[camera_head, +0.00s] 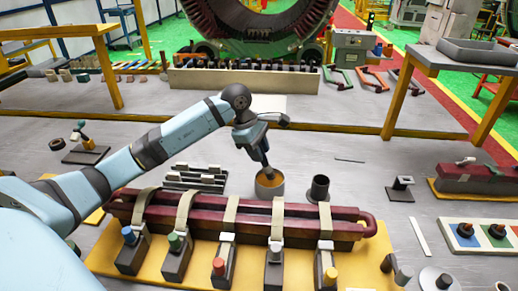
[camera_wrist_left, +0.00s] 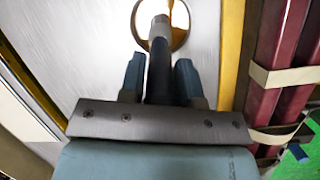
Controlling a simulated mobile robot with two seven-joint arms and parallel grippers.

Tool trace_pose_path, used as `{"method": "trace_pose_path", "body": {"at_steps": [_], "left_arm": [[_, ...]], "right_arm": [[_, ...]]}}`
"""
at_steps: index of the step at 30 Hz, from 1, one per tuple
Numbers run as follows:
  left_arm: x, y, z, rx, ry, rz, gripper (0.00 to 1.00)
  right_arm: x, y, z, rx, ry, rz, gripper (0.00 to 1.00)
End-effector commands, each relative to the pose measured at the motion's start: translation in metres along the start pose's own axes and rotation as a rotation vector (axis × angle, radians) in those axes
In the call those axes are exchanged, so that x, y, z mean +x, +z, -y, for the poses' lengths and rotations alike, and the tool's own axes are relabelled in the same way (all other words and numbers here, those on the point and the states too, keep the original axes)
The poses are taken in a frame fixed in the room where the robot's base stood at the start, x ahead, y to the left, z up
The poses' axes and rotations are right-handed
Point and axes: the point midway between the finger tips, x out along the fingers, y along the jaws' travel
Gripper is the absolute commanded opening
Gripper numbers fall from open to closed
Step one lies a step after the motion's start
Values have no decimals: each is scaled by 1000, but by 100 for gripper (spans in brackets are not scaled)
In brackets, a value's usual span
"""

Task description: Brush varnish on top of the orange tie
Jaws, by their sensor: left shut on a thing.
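My left gripper (camera_head: 262,160) is shut on a brush, whose dark handle (camera_wrist_left: 160,75) runs between its two fingers in the left wrist view. The brush's lower end is in or just over the round pot (camera_head: 260,190) of amber varnish; it also shows in the wrist view (camera_wrist_left: 180,30). The bristles are hidden. Several cream ties cross the dark red coil bars (camera_head: 300,229), each with a clamp block. One block has an orange-red knob (camera_head: 218,265), and its tie (camera_head: 229,215) is cream. My right gripper is out of view.
A dark open cylinder (camera_head: 319,188) stands right of the pot. A rack of grey bars (camera_head: 195,178) lies to its left. The coil bars and clamps sit on a yellow board (camera_head: 105,262) in front. A colored tray (camera_head: 480,236) lies at right.

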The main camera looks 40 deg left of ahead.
Motion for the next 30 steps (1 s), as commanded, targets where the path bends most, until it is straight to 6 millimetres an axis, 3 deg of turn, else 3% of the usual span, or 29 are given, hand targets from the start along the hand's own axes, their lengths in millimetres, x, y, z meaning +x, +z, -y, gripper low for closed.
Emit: {"method": "trace_pose_path", "body": {"at_steps": [30], "left_arm": [[6, -2, 1, 0, 0, -1, 7]], "right_arm": [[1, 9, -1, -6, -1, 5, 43]]}}
